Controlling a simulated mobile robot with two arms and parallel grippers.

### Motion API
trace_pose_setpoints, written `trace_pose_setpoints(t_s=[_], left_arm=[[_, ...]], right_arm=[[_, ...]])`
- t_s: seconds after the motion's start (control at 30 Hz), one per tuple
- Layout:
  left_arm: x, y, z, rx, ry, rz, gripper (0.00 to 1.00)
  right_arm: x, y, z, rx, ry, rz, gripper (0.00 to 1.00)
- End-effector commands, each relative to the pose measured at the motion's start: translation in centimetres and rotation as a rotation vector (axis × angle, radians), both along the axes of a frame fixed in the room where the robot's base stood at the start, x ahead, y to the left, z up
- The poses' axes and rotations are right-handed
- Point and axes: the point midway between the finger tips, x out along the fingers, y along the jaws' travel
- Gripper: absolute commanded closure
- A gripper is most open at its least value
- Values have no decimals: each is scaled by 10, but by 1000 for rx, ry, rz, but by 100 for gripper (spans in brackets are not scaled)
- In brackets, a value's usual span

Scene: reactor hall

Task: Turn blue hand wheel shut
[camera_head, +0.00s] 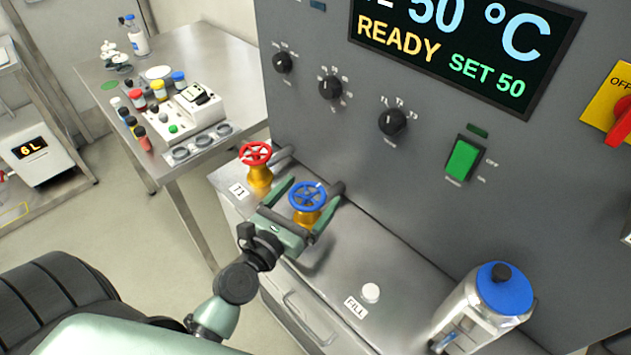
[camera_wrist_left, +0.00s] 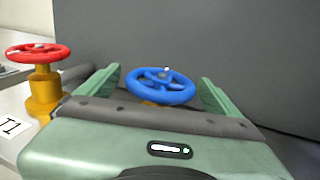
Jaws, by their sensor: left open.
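The blue hand wheel (camera_head: 308,197) sits on a yellow valve body on the grey ledge, in front of the panel. It also shows in the left wrist view (camera_wrist_left: 160,86), in the middle. My left gripper (camera_head: 304,209) is open, with one green finger on each side of the blue wheel. In the left wrist view a gap shows between the wheel and both fingers. The gripper body hides the lower part of the blue wheel's valve in the left wrist view. My right gripper is not in view.
A red hand wheel (camera_head: 256,154) on a yellow valve stands close left of the blue one. A white button (camera_head: 370,293) marked FILL and a blue-lidded container (camera_head: 486,305) are on the ledge to the right. A steel table (camera_head: 215,75) with bottles stands behind left.

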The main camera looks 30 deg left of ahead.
Motion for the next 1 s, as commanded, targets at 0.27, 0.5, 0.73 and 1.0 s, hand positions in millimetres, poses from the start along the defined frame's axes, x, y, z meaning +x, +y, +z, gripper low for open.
trace_pose_setpoints(t_s=[0.27, 0.5, 0.73, 1.0], left_arm=[[25, -2, 0, 1, 1, 0, 6], [26, -2, -1, 1, 1, 0, 6], [25, -2, -1, 1, 1, 0, 67], [25, -3, -2, 3, 1, -25, 68]], right_arm=[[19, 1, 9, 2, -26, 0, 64], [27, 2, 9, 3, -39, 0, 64], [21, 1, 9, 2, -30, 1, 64], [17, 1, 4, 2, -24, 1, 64]])
